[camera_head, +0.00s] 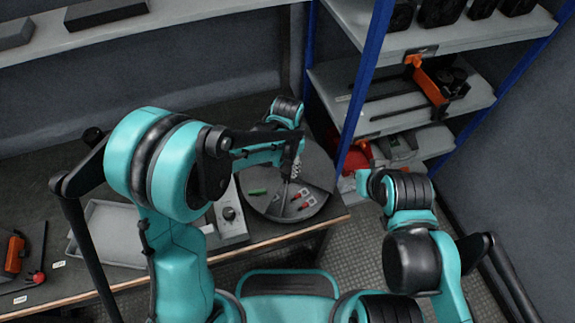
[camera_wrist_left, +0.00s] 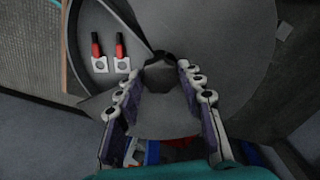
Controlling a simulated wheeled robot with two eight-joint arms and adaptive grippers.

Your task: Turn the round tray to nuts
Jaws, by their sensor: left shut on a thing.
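The round tray (camera_head: 270,212) is dark grey, split into compartments by thin walls, and sits at the right end of the bench. One compartment holds red-and-white pieces (camera_head: 303,198), and a green piece (camera_head: 257,192) lies to their left. My left gripper (camera_head: 291,180) reaches down over the tray's middle. In the left wrist view, its fingers (camera_wrist_left: 160,75) are shut on the tray's dark central part (camera_wrist_left: 161,72). Two red-and-white pieces (camera_wrist_left: 110,55) show beside it, and red and blue pieces (camera_wrist_left: 148,152) are partly hidden below. I cannot make out nuts.
A grey box with a round knob (camera_head: 230,214) stands just left of the tray. A flat empty grey tray (camera_head: 115,235) lies further left. A blue-posted shelf (camera_head: 400,125) with tools stands close on the right. The bench's front edge (camera_head: 300,234) is near the tray.

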